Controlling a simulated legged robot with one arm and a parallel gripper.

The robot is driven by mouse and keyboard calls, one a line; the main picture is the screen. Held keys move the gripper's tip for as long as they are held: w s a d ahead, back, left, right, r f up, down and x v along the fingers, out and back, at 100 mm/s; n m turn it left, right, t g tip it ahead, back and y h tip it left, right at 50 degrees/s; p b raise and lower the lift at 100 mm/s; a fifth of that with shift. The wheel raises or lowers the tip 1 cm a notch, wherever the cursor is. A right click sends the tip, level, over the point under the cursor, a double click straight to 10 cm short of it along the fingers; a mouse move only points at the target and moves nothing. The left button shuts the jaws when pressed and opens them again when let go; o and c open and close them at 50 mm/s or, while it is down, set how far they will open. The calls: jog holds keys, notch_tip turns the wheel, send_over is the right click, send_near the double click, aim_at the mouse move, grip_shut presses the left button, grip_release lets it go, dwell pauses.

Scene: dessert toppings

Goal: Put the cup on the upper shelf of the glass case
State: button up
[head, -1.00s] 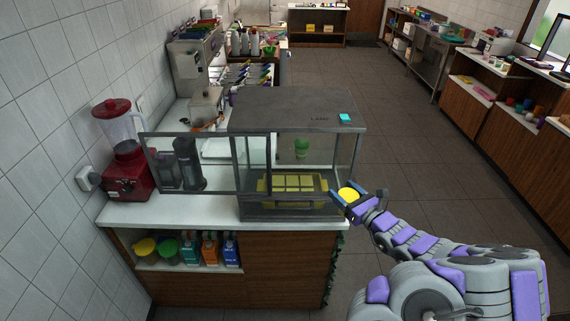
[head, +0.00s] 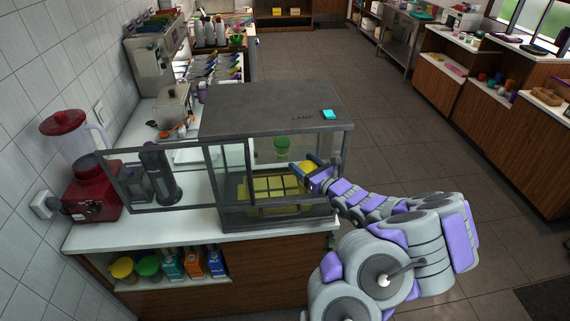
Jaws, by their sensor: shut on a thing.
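My gripper (head: 311,171) is shut on a yellow cup (head: 305,166), which is partly hidden by the fingers. It is at the right part of the glass case's front opening, at about upper-shelf height. I cannot tell whether the cup is inside the case or just in front. The glass case (head: 262,112) has a grey top and stands on the counter. A green cup (head: 281,146) stands on the upper shelf, left of my gripper. A yellow slotted tray (head: 262,190) sits below.
A red blender (head: 88,190) and a dark dispenser (head: 158,176) stand on the left, the dispenser behind the door panel. A small cyan item (head: 328,115) lies on the case top. The case's right post (head: 343,170) is close to my arm. The floor to the right is clear.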

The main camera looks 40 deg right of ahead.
jog(key=w+a+b, duration=0.1)
jog(key=w+a, duration=0.2)
jog(key=w, duration=0.5)
jog(key=d+f, duration=0.1)
jog(key=f, duration=0.2)
jog(key=d+f, duration=0.1)
jog(key=shift+w+d+f+b, duration=0.2)
jog(key=shift+d+b, duration=0.1)
jog(key=shift+b, duration=0.1)
jog(key=shift+a+r, duration=0.2)
jog(key=shift+a, duration=0.75)
jog(key=o, duration=0.9)
jog(key=shift+d, duration=0.1)
jog(key=shift+o, duration=0.7)
jog(key=shift+d+f, duration=0.1)
jog(key=shift+d, duration=0.05)
jog(key=shift+o, duration=0.4)
jog(key=shift+d+f, duration=0.1)
jog(key=shift+d, duration=0.35)
jog(key=shift+a+r, duration=0.25)
jog(key=shift+a, duration=0.05)
jog(key=s+p, duration=0.1)
jog(key=s, duration=0.9)
jog(key=shift+s+d+p, duration=0.1)
jog(key=shift+d+p, duration=0.05)
jog(key=shift+p, duration=0.15)
jog(key=shift+s+a, duration=0.25)
jog(key=shift+s, duration=0.2)
jog(key=shift+s+a, duration=0.2)
jog(key=shift+s, duration=0.25)
